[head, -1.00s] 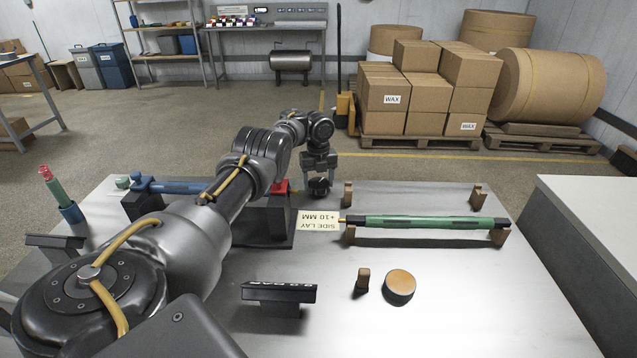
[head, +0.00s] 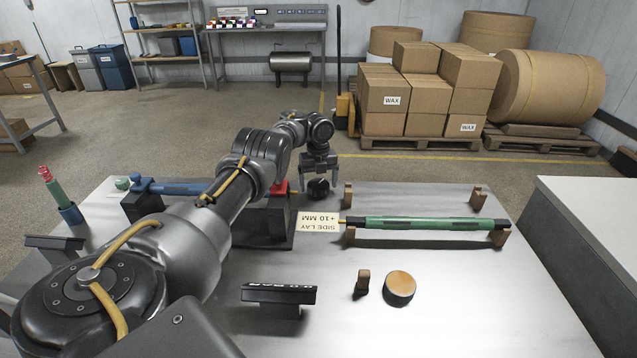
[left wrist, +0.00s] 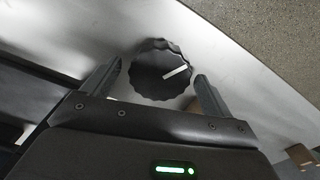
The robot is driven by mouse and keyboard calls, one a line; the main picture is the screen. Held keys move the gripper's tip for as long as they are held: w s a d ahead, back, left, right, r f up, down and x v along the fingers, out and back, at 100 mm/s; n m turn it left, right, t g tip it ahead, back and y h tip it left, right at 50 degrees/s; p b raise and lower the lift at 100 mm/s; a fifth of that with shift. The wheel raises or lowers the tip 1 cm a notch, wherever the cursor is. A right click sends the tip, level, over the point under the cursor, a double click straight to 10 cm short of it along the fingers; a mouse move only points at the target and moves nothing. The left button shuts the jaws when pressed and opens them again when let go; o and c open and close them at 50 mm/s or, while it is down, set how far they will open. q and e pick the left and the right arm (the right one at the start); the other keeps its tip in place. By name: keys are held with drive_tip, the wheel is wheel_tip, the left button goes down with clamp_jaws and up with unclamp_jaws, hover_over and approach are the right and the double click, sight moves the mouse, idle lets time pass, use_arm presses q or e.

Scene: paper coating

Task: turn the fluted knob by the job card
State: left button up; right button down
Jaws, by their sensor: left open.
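The fluted knob (head: 318,188) is black and round and sits on the grey table top behind the job card. In the left wrist view the knob (left wrist: 152,84) shows its scalloped rim and a white pointer line, which points right and slightly up. The job card (head: 318,222) is cream, reads SIDE LAY +10 MM and appears upside down in the head view. My left gripper (head: 319,173) is open over the knob, pointing down. In the left wrist view its fingers stand on either side of the knob, with gaps visible. My right gripper is out of view.
A green-sleeved bar (head: 430,222) lies on wooden rests right of the card. A dark block with a red top (head: 281,188) stands left of the knob. The table's right front is clear.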

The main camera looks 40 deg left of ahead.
sight(318, 184)
use_arm(q)
drive_tip(key=shift+r, duration=0.4)
wheel_tip(318, 184, up, 10)
drive_tip(key=shift+p, duration=0.45)
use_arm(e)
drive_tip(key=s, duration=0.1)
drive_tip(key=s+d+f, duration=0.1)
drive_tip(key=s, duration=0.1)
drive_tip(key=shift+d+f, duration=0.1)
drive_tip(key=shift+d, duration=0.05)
use_arm(q)
drive_tip(key=shift+f, duration=0.1)
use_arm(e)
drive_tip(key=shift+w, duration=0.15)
use_arm(q)
wheel_tip(318, 184, down, 10)
drive_tip(key=shift+r+b, duration=0.2)
drive_tip(key=shift+b, duration=0.25)
drive_tip(key=shift+f, duration=0.5)
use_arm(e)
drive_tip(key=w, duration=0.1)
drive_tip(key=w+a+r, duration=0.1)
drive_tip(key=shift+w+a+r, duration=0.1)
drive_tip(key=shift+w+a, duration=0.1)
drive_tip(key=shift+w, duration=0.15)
use_arm(q)
drive_tip(key=shift+r, duration=0.1)
